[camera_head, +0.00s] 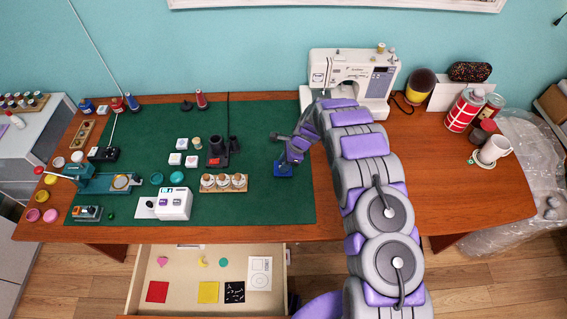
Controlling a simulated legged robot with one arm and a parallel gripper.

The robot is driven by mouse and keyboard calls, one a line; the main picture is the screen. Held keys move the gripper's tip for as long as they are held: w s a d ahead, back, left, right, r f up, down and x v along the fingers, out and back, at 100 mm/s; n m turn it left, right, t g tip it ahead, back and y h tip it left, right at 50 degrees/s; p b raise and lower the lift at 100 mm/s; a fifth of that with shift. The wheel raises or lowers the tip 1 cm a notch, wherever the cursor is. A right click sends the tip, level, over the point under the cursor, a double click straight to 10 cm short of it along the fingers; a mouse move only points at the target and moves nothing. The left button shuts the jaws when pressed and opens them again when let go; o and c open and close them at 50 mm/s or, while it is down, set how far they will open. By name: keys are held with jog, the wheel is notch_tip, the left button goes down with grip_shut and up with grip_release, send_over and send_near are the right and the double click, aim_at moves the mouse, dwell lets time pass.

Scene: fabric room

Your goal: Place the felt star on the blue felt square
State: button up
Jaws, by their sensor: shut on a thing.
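My gripper (291,158) is over the right part of the green mat, just right of the black tape-holder-like item. It is shut and points down. A blue felt square (284,171) shows directly below the fingertips, partly covered by them. The felt star does not show anywhere else and is most likely between my fingers, hidden by them. I cannot tell whether the fingertips touch the square.
The green mat (262,125) holds wooden-rack jars (224,183), a white box (175,203) and small tools. A sewing machine (352,80) stands behind my arm. The open drawer (185,308) below holds felt shapes and squares. The mat in front of my gripper is clear.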

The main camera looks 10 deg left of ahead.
jog(key=shift+d, duration=0.15)
jog(key=o, duration=1)
jog(key=shift+a, duration=0.4)
jog(key=shift+d, duration=0.15)
jog(key=shift+w+d+r, duration=0.1)
jog(key=shift+d+r, duration=0.05)
jog(key=shift+r, duration=0.15)
jog(key=p+v, duration=0.2)
jog(key=v, duration=0.9)
jog(key=shift+r, duration=0.2)
jog(key=shift+d+r, duration=0.1)
